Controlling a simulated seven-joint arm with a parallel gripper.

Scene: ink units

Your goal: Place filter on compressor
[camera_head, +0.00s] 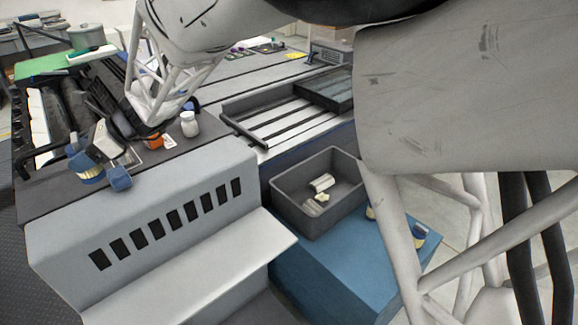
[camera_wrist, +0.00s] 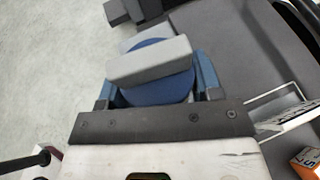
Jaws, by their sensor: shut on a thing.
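The filter (camera_head: 90,174), with blue ends and a cream middle, is in my gripper (camera_head: 101,168) at the left of the head view, over the edge of the dark grey machine top. In the wrist view, my gripper's blue fingers (camera_wrist: 157,88) stand on both sides of the filter's round blue end (camera_wrist: 159,92). A grey bar (camera_wrist: 150,61) lies across that end. The gripper is shut on the filter. Which unit is the compressor I cannot tell; a light grey housing (camera_head: 215,150) with a row of dark slots is right of and below the gripper.
A white jar (camera_head: 189,124) and an orange box (camera_head: 154,142) stand close right of the gripper. A grey bin (camera_head: 292,210) holding small pale pieces sits on a blue cabinet (camera_head: 318,274). Other blue-and-cream parts (camera_head: 419,234) lie beside it. My arm covers the upper right.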

